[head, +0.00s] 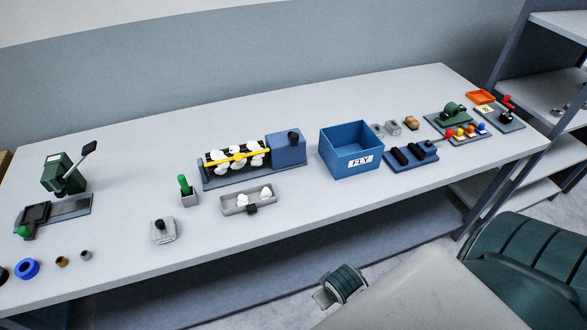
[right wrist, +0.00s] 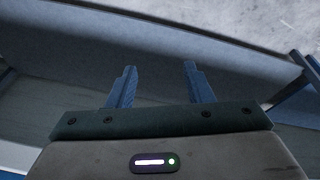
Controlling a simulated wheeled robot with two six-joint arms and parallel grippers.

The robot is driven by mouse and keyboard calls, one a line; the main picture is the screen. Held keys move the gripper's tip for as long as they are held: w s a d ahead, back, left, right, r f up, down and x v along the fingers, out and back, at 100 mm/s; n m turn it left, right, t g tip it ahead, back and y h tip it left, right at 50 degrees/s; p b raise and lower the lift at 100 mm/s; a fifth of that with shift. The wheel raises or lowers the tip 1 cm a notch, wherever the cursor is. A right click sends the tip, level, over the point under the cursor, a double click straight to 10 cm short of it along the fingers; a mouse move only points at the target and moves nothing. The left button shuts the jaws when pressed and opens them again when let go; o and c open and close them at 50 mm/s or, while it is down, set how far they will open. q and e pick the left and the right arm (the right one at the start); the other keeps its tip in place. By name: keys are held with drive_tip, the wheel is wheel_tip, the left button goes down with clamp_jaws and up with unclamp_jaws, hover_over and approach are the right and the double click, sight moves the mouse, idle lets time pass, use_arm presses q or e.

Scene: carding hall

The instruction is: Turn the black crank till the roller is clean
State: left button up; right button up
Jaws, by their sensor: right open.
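A roller (head: 236,158) with several white fibre tufts on it lies in a blue-grey frame at the middle of the bench in the head view. A yellow bar (head: 240,157) runs along it. A blue housing (head: 287,152) stands at its right end. A black knob (head: 293,136) on the housing appears to be the crank; its arm cannot be made out. My right gripper (right wrist: 160,72) is open and empty in the right wrist view, with the floor and bench underside beyond it, away from the crank. My left gripper is not in view.
A grey tray (head: 236,211) with white tufts sits in front of the roller. A blue bin (head: 340,169) marked FLY stands right of the housing. A green-handled tool (head: 184,184) stands left. A dark green press (head: 63,173) is at far left. Shelving (head: 540,88) stands right.

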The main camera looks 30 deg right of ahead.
wheel_tip(320, 180, up, 10)
drive_tip(key=w+f+p, duration=0.1)
drive_tip(key=w+p, duration=0.1)
drive_tip(key=w, duration=0.1)
wheel_tip(320, 180, up, 26)
drive_tip(key=n+g+y+p, duration=0.1)
drive_tip(key=n+g+p, duration=0.1)
drive_tip(key=n+g, duration=0.15)
hover_over(295, 134)
drive_tip(key=shift+s+a+f+t+b, duration=0.1)
drive_tip(key=shift+f+t+b, duration=0.25)
drive_tip(key=shift+f, duration=0.15)
wheel_tip(295, 134, down, 2)
drive_tip(key=shift+f+b, duration=0.25)
drive_tip(key=shift+b, duration=0.7)
drive_tip(key=shift+f+p, duration=0.35)
drive_tip(key=shift+p, duration=0.55)
wheel_tip(295, 134, down, 6)
drive_tip(key=shift+r+p, duration=0.2)
drive_tip(key=shift+p, duration=0.8)
drive_tip(key=shift+f, duration=0.6)
